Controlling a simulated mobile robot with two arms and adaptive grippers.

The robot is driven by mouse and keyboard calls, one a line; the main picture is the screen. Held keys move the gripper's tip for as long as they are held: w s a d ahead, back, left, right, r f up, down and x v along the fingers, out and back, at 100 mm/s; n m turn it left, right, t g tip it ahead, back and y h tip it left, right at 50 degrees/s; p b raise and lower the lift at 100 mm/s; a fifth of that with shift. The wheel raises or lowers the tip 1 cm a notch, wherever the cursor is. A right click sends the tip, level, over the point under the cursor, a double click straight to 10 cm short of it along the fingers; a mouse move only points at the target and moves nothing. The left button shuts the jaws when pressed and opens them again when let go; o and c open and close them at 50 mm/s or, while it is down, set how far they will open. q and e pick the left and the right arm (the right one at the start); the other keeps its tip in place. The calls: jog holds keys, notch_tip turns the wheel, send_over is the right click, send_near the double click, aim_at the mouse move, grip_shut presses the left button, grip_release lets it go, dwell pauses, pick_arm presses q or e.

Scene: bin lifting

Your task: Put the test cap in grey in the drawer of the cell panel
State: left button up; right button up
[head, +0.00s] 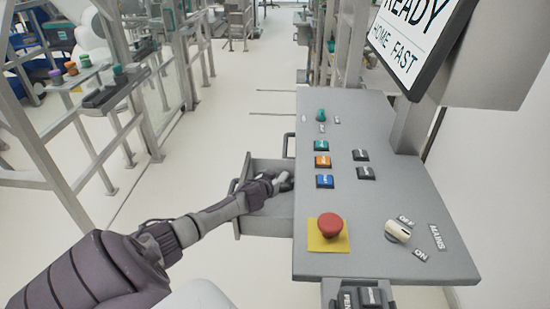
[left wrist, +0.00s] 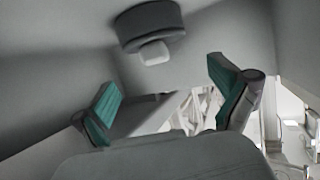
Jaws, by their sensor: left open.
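The cell panel (head: 400,185) is a grey console on the right of the head view. Its drawer (head: 265,226) is pulled out on the left side. My left gripper (head: 284,182) reaches into the drawer. In the left wrist view the left gripper (left wrist: 164,84) has its two green-padded fingers spread apart with nothing between them. A dark grey round cap with a pale stub, seemingly the test cap (left wrist: 150,24), sits against a grey surface beyond the fingertips, apart from them. The cap cannot be made out in the head view. My right gripper is not in view.
The panel top carries a red stop button (head: 331,226), coloured push buttons and a white rotary switch (head: 398,231). A screen (head: 412,40) stands above its far end. A metal frame (head: 85,120) stands at the left. The floor between is clear.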

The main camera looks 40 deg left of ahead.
pick_arm(q)
jog(key=shift+v, duration=2.25)
jog(key=shift+r, duration=0.1)
